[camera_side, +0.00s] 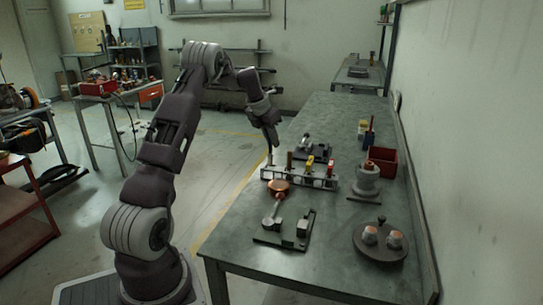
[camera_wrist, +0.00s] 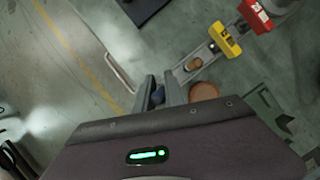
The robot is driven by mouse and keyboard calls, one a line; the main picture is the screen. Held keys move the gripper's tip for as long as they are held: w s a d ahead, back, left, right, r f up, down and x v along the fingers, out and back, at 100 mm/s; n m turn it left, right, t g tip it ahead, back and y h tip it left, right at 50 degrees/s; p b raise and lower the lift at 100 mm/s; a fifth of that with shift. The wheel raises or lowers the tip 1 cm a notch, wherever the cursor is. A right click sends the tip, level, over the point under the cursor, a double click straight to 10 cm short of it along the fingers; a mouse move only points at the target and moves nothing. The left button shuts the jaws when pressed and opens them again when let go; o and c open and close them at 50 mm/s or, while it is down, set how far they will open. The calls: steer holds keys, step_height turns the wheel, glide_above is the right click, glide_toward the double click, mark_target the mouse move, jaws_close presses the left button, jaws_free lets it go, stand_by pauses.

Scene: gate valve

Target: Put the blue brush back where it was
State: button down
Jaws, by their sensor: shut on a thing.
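My gripper (camera_side: 271,146) is over the left end of a grey tool rack (camera_side: 300,180) in the side view. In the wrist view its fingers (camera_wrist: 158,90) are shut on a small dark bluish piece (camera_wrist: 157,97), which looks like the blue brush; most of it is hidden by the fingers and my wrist. In the side view a pale part shows below the fingertips, close to the rack's left end; I cannot tell whether it is inside a slot. The rack also holds a brown-handled tool (camera_wrist: 193,63), a yellow one (camera_wrist: 225,40) and a red one (camera_wrist: 255,15).
An orange-brown disc (camera_side: 278,187) is just in front of the rack. A green plate with metal parts (camera_side: 284,230) lies nearer. A grey flanged body (camera_side: 366,184), a red bin (camera_side: 383,160) and a round dark tray (camera_side: 380,254) stand on the right. The near-left bench top is clear.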

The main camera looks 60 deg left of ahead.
steer(key=shift+f, duration=1.85)
steer(key=shift+f, duration=0.1)
steer(key=c, duration=1.4)
jaws_free()
